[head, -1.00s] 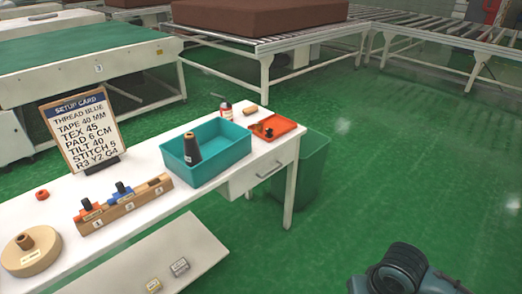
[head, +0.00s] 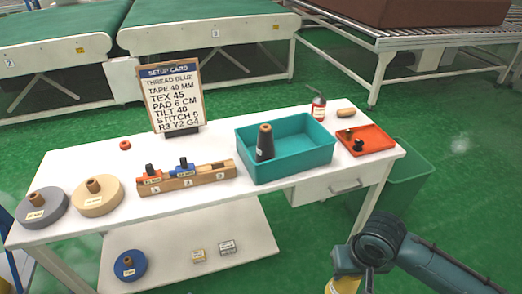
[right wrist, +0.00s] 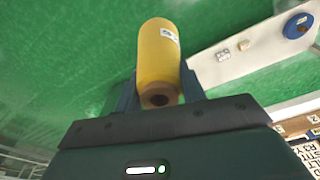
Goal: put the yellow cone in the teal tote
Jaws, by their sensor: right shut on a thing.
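The yellow cone (right wrist: 160,55) is in my right gripper (right wrist: 160,92), with a finger on either side of it in the right wrist view. A white label shows on its side. In the head view a bit of the yellow cone (head: 343,285) shows at the bottom edge, below my right wrist, in front of the table and apart from it. The teal tote (head: 305,160) stands on the white table, open at the top. A dark cone (head: 265,142) stands upright inside its left part. My left gripper is not in view.
An orange tray (head: 372,138) with small dark parts sits right of the tote. A red bottle (head: 318,108) stands behind it. A wooden rack (head: 187,178) and setup card (head: 175,98) are to the left. A green bin (head: 415,165) stands beyond the table's right end.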

